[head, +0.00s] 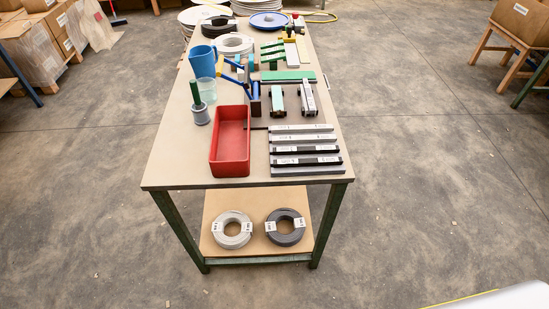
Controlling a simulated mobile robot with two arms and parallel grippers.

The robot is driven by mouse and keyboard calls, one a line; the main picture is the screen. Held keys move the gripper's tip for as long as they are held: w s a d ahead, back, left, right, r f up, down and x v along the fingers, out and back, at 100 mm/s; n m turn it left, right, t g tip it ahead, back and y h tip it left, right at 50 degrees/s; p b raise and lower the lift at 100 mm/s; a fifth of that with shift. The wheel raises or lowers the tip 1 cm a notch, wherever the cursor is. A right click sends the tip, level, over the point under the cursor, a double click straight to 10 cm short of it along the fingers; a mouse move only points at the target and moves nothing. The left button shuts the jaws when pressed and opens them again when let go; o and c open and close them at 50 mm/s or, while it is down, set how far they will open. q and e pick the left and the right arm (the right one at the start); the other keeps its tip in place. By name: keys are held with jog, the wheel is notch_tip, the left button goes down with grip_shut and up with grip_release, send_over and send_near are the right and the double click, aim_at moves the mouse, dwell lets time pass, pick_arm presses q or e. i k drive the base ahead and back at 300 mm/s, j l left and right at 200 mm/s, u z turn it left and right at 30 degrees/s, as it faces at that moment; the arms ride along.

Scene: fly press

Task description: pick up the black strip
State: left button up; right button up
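Two black strips with white label patches, one black strip (321,149) and a second black strip (326,160), lie side by side near the front right corner of the workbench. They rest in a grey holder (306,171), parallel to the bench's front edge. Just behind them lie two pale strips, the nearer pale strip (303,138) and the farther pale strip (301,128). No gripper is touching the strips. Neither of my grippers shows in the head view, so their state is hidden.
A red open bin (230,171) stands left of the strips. A grey cup with a green handle (200,116), a blue jug (202,61) and a fly press (250,85) stand behind. Two coils, light (232,242) and dark (285,239), lie on the lower shelf.

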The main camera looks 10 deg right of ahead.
aim_at(323, 161)
jog(key=i+l+u, duration=0.1)
jog(key=l+u, duration=0.4)
jog(key=l, duration=0.2)
jog(key=l+u, duration=0.45)
jog(key=l, duration=0.25)
